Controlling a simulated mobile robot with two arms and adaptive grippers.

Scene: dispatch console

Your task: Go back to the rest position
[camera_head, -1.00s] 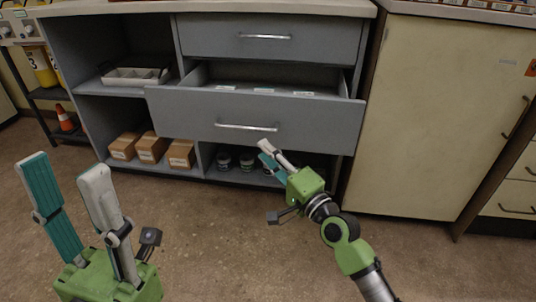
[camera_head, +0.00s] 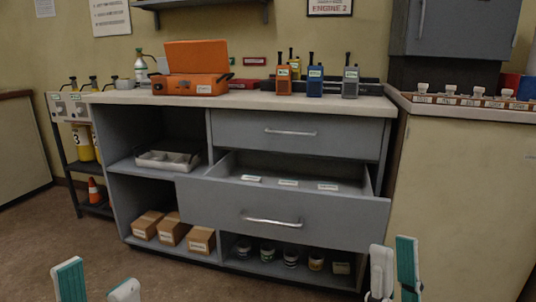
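My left gripper (camera_head: 97,288) shows at the bottom left, with only its two fingertips in view, set wide apart and nothing between them. My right gripper (camera_head: 393,270) shows at the bottom right, its fingers upright with a narrow gap and nothing seen between them. Its body is below the frame. Both are in front of the grey console, apart from it. The console's lower drawer (camera_head: 290,213) stands pulled out, with several white labels on its floor. The upper drawer (camera_head: 296,134) is shut.
The countertop (camera_head: 240,98) holds an open orange case (camera_head: 195,68), a spray bottle (camera_head: 141,68) and several radios (camera_head: 315,80). Cardboard boxes (camera_head: 173,229) and jars (camera_head: 291,257) sit on the bottom shelf. A cream cabinet (camera_head: 470,190) stands at right. Floor at lower left is clear.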

